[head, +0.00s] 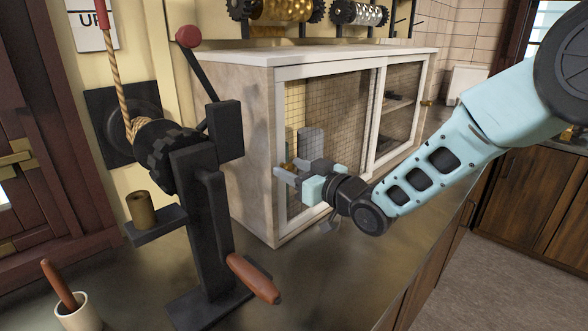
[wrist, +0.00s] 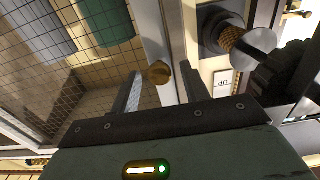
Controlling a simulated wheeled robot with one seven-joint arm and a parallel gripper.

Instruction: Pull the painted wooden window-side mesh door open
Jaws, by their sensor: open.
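The white-framed cabinet (head: 250,130) has two mesh doors on its front. My gripper (head: 286,169) is at the left mesh door (head: 330,105), near that door's left edge. The door looks shut in its frame. I cannot tell whether either finger touches the knob. The right mesh door (head: 400,105) also looks shut, with a small brass knob (head: 426,103) at its right edge. My gripper hides part of the left door's lower area.
A black crank stand (head: 205,225) with a red-brown handle (head: 253,278) stands on the counter left of the cabinet. A white cup (head: 78,313) is at the front left. A rope (head: 117,75) hangs by a wall roller. The counter before the cabinet is clear.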

